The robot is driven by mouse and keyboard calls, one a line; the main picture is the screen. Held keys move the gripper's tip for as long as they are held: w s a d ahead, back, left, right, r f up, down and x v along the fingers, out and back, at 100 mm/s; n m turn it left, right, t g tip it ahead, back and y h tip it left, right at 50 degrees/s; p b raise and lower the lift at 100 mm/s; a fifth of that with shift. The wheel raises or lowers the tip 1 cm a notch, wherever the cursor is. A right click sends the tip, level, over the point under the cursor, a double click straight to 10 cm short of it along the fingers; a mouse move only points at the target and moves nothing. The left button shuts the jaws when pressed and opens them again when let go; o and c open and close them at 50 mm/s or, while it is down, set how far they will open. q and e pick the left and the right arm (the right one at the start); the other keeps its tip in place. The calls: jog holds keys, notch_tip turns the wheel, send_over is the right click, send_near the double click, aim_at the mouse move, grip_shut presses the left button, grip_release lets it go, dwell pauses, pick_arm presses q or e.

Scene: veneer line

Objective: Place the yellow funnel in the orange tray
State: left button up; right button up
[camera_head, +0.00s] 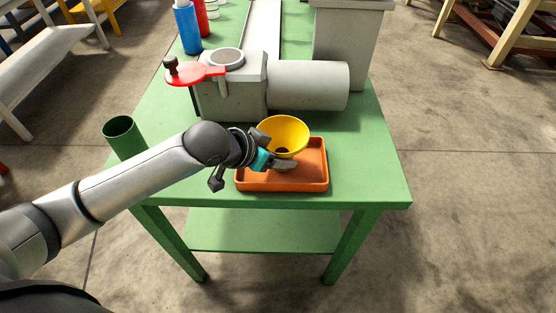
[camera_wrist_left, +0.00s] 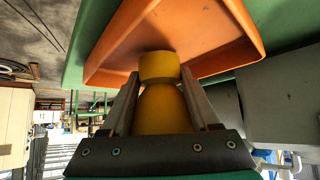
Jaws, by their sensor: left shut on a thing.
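The yellow funnel (camera_head: 284,130) has its wide mouth facing up over the orange tray (camera_head: 259,182) in the head view. My left gripper (camera_head: 285,163) reaches in from the left and is shut on the funnel below its rim. In the left wrist view the funnel (camera_wrist_left: 162,108) sits between the two fingers of the left gripper (camera_wrist_left: 160,95), with the tray (camera_wrist_left: 222,42) beyond. I cannot tell whether the funnel's lower end touches the tray floor. My right gripper is not in view.
The green table (camera_head: 375,165) has free room right of the tray. A grey machine (camera_head: 308,86) with a red handle (camera_head: 194,73) stands behind it. A green cup (camera_head: 122,138) is at the left edge. A blue bottle (camera_head: 187,28) stands at the back.

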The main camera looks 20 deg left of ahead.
pick_arm(q)
jog(key=shift+f, duration=0.55)
jog(key=shift+f, duration=0.15)
jog(key=o, duration=1.4)
jog(key=shift+s+r, duration=0.1)
jog(key=shift+r, duration=0.2)
jog(key=p+v, duration=0.3)
jog(key=v, duration=0.8)
jog(key=shift+s+a+r, duration=0.15)
jog(key=shift+s+r, duration=0.05)
jog(key=shift+s, duration=0.05)
